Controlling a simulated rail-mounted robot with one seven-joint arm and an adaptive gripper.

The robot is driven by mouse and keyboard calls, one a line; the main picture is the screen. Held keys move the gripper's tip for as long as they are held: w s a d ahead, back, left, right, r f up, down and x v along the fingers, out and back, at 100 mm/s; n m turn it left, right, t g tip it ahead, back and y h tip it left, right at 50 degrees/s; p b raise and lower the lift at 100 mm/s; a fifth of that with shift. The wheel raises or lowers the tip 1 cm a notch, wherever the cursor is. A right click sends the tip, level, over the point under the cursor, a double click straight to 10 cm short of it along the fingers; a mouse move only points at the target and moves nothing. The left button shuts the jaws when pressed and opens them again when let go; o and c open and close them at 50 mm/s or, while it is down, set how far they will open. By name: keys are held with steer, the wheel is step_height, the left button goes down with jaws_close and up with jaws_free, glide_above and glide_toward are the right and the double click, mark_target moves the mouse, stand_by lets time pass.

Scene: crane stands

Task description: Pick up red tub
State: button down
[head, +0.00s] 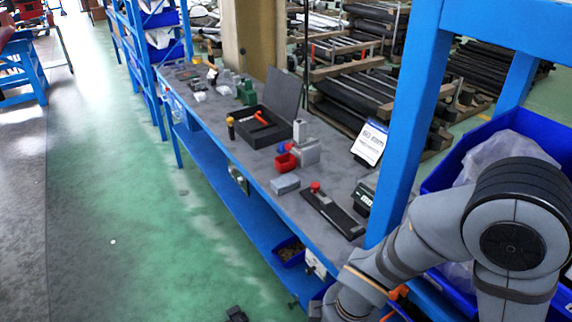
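The red tub (286,162) is a small open red container on the grey top of the blue-framed workbench (221,154), near its front edge. It stands just in front of a light grey metal block (308,152), with a blue and red item (286,147) close behind it. I cannot tell whether these touch the tub. My grey arm comes in at the right and bends down past the bottom edge.
A small grey box (285,184) and a dark flat tool with a red knob (332,213) lie nearer. An open black case (262,125) and a yellow-topped bottle (230,127) stand farther along. Green floor is open at left.

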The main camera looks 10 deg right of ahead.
steer(key=c, duration=2.4)
jaws_free()
steer(key=o, duration=0.4)
steer(key=shift+o, duration=0.4)
